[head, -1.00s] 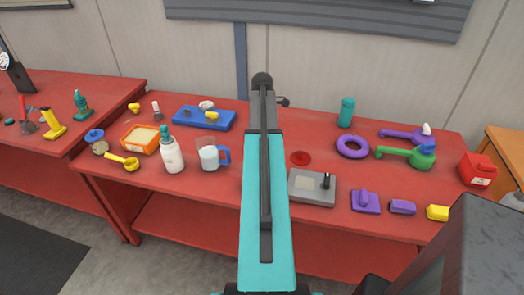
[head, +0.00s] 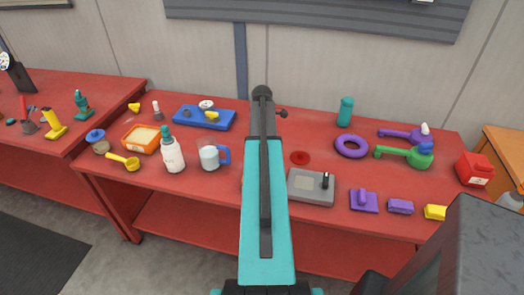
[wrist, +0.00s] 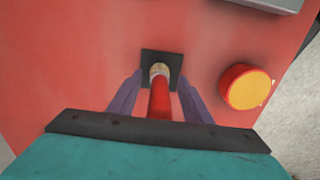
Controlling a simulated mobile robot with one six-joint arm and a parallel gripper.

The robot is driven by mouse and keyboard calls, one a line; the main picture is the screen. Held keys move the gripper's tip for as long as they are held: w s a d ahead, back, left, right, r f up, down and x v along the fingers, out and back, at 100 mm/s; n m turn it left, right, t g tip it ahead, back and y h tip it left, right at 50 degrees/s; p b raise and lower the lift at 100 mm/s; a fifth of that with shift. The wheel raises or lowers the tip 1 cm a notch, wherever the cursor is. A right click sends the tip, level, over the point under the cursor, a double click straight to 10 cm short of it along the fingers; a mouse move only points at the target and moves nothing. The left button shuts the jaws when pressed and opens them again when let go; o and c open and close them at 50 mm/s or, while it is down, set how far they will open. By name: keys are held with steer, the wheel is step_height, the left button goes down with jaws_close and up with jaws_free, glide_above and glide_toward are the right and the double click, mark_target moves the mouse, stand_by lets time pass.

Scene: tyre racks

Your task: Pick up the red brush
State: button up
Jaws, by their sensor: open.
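The red brush (wrist: 159,98) shows in the wrist view, with a red handle, a pale ferrule and a dark square end (wrist: 148,56) over the red table. My gripper (wrist: 160,78) is open, with one purple-grey finger on each side of the brush. The handle runs between the fingers toward the palm, and small gaps show beside it. I cannot tell how deep it sits between them. In the head view my arm hides the brush and the gripper.
A red cylinder with a yellow top (wrist: 246,87) stands right of the gripper. The red table (head: 330,228) also holds a grey device (head: 305,190), a measuring jug (head: 209,157), a white bottle (head: 172,155) and a purple ring (head: 351,146). The table edge and floor lie at right in the wrist view.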

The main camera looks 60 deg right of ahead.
jaws_close()
steer(key=shift+r, duration=0.15)
steer(key=shift+r+b, duration=0.75)
steer(key=shift+r, duration=0.9)
steer(key=s+a+b, duration=0.1)
steer(key=s+a, duration=0.3)
steer(key=s, duration=0.2)
steer(key=s+a+r+b, duration=0.1)
steer(key=s+a+b, duration=0.1)
steer(key=s+a, duration=0.2)
steer(key=s, duration=0.3)
steer(key=shift+s+a+r, duration=0.25)
steer(key=shift+a, duration=0.05)
